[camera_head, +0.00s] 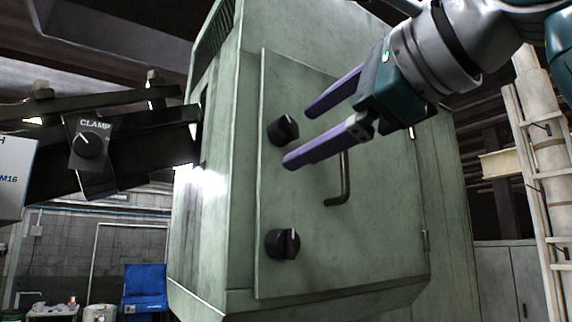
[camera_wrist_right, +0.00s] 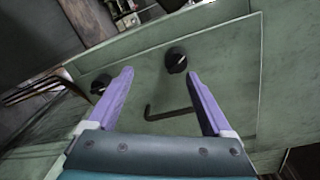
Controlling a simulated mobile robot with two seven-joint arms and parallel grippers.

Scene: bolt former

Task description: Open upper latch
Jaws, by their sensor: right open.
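The upper latch (camera_head: 284,130) is a round black knob near the top left of the green cabinet door (camera_head: 375,245). It also shows in the right wrist view (camera_wrist_right: 176,60), just beyond the fingertips and nearer the right finger. My right gripper (camera_head: 300,136) is open and empty, with purple fingers pointing at the knob. In the head view one fingertip is above the knob and one below. In the wrist view (camera_wrist_right: 160,73) the fingers look short of the knob, with no contact visible. My left gripper is out of view.
A similar lower knob (camera_head: 283,244) is on the same door. A dark bent handle (camera_head: 345,180) stands out from the door behind my lower finger. A hinge (camera_head: 425,240) is on the door's right edge. A CLAMP control box (camera_head: 89,145) is at the left.

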